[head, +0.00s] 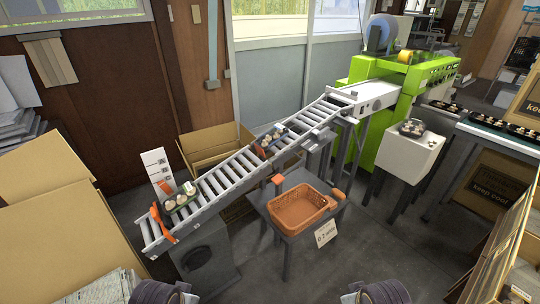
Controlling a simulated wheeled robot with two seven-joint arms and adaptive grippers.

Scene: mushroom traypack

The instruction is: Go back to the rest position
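Only dark rounded parts of my two arms show at the bottom edge of the head view, one left of centre and one right of centre. No gripper fingers are visible, so I cannot see what either gripper holds. A tray of mushrooms (180,199) sits at the low left end of the sloping roller conveyor (226,178). Another tray (273,140) is farther up the rollers. An orange basket (297,209) stands on a small dark table with a paper sign (326,233) at its front.
Open cardboard boxes (45,165) stand at the left, with another behind the conveyor. A green machine (395,120) is at the back. A white block (408,153) bears a tray (411,128). Cartons (505,235) line the right edge. Grey floor (375,245) is free at centre right.

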